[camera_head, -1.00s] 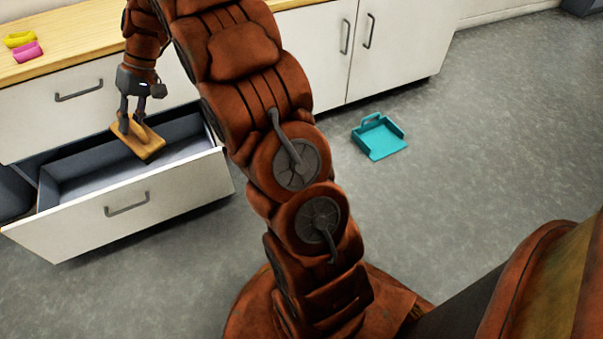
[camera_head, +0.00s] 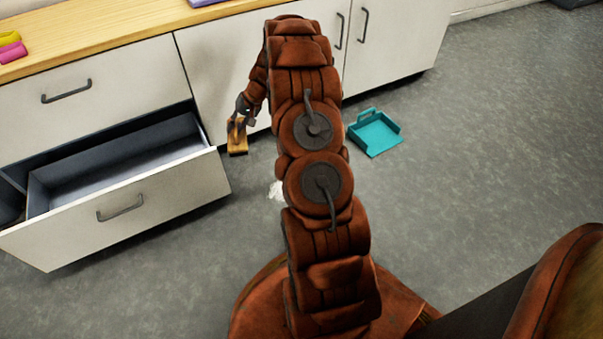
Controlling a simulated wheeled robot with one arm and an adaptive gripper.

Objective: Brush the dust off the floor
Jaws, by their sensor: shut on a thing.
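My gripper (camera_head: 238,122) is shut on a wooden brush (camera_head: 237,147). It holds the brush low, in front of the cabinet, to the right of the open drawer. I cannot tell whether the brush touches the floor. A small white patch, which looks like the dust (camera_head: 276,190), lies on the grey floor (camera_head: 440,200). My arm hides part of that patch. The brush is up and to the left of it in the picture. A teal dustpan (camera_head: 375,136) lies on the floor to the right of my arm.
The lower drawer (camera_head: 130,190) stands open at the left and looks empty in its visible part. White cabinets (camera_head: 215,60) line the back under a wooden countertop (camera_head: 110,30). Yellow (camera_head: 12,42) and pink (camera_head: 12,52) items lie on top. The floor at the right is clear.

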